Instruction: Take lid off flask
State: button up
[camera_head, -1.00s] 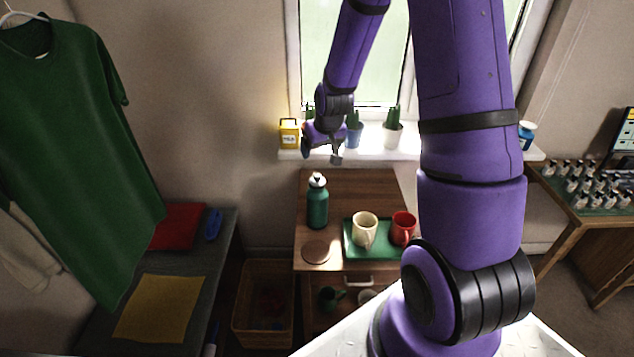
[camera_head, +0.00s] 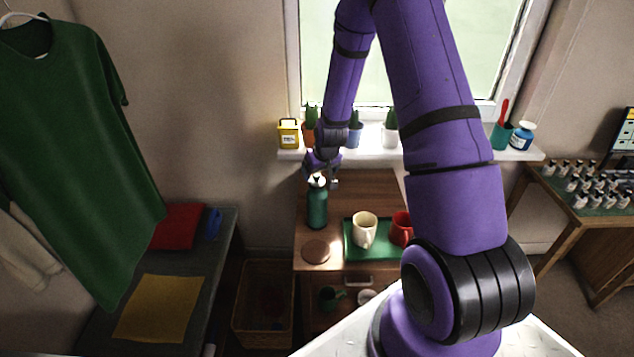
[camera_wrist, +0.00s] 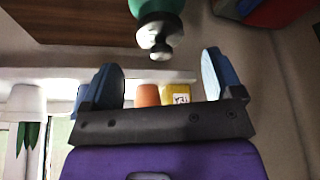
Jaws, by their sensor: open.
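A green tray (camera_head: 352,252) with a cream mug (camera_head: 364,229) and a red mug (camera_head: 401,226) is right of the flask. A round brown coaster (camera_head: 316,250) lies in front. A yellow box (camera_head: 288,134) and potted cacti stand on the windowsill (camera_head: 470,152) behind.

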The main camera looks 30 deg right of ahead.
aim_at(318, 176)
jog(key=shift+x, duration=2.25)
jog(key=shift+s, duration=0.1)
jog(key=shift+c, duration=0.5)
jog(key=c, duration=0.9)
